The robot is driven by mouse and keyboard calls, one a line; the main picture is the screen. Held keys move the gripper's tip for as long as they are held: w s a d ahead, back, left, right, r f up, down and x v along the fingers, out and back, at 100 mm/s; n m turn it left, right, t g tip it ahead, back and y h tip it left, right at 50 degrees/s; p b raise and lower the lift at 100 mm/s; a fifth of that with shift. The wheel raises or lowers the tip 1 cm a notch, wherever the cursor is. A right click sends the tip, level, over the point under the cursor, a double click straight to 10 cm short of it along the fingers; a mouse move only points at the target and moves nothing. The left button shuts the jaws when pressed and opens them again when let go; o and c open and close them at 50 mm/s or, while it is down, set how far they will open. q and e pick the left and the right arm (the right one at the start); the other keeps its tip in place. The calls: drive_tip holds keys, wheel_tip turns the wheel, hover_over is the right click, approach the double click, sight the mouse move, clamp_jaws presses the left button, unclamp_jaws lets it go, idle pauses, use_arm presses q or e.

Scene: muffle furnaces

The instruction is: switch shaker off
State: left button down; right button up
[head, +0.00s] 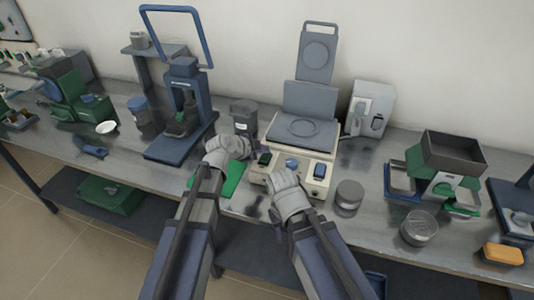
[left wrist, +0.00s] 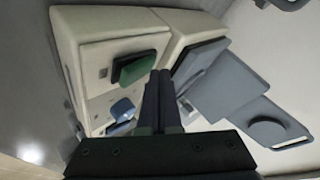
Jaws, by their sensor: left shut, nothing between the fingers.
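The beige unit with a grey top plate (head: 302,134), which I take as the shaker, stands on the bench at the middle. Its front carries a green rocker switch (head: 264,158), a blue knob (head: 292,164) and a dark blue switch (head: 320,170). In the left wrist view the green switch (left wrist: 133,69) juts from the beige front, with the blue knob (left wrist: 122,108) beside it. My left gripper (head: 256,150) is shut and empty, close to the green switch; contact cannot be told. My right gripper (head: 277,178) is in front of the unit, its fingers too unclear to read.
A dark jar (head: 243,112) stands behind my left gripper. A grey lidded tin (head: 348,196) stands right of the unit, and a green mat (head: 233,180) lies at its left. A blue stand (head: 182,115) is further left, a green-and-grey device (head: 438,170) at the right.

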sight(263, 157)
use_arm(q)
drive_tip(key=shift+r, duration=0.1)
drive_tip(key=shift+s+r+p, duration=0.1)
drive_tip(key=shift+r+p, duration=0.6)
drive_tip(key=shift+p, duration=0.1)
drive_tip(key=shift+r, duration=0.1)
drive_tip(key=r+p, duration=0.5)
drive_tip(key=shift+s+a, duration=0.15)
drive_tip(key=shift+s, duration=0.2)
drive_tip(key=shift+f, duration=0.15)
